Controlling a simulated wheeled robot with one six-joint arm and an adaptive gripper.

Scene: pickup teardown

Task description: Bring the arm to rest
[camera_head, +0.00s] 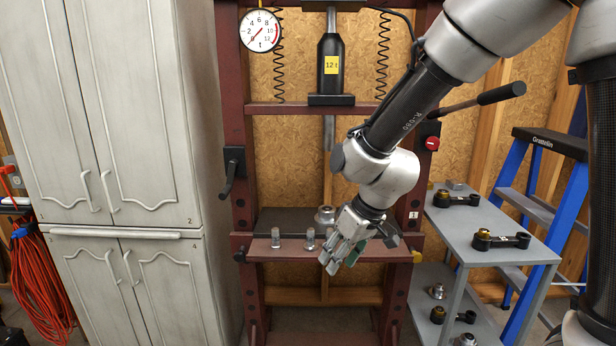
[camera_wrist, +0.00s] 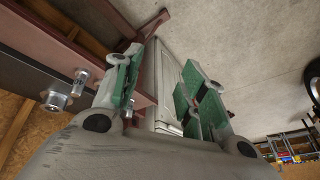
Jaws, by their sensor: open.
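My gripper (camera_head: 343,262) hangs at the end of my arm in front of the right part of the press bed, fingers pointing down and to the left. In the wrist view my gripper (camera_wrist: 158,92) shows two green-padded fingers standing apart, with nothing between them. The dark red shop press (camera_head: 235,120) stands behind it. A metal pin (camera_head: 275,237), a second pin (camera_head: 310,239) and a wider steel collar (camera_head: 324,214) stand on its bed, left of my gripper. The wrist view shows metal parts (camera_wrist: 57,97) on the bed beside the left finger.
A grey shelf (camera_head: 462,235) with several black-and-brass parts stands at right, before a blue stepladder (camera_head: 535,180). A pale cabinet (camera_head: 130,150) stands at left, with an orange cord (camera_head: 40,275) beside it. The press lever (camera_head: 500,93) juts out near my arm.

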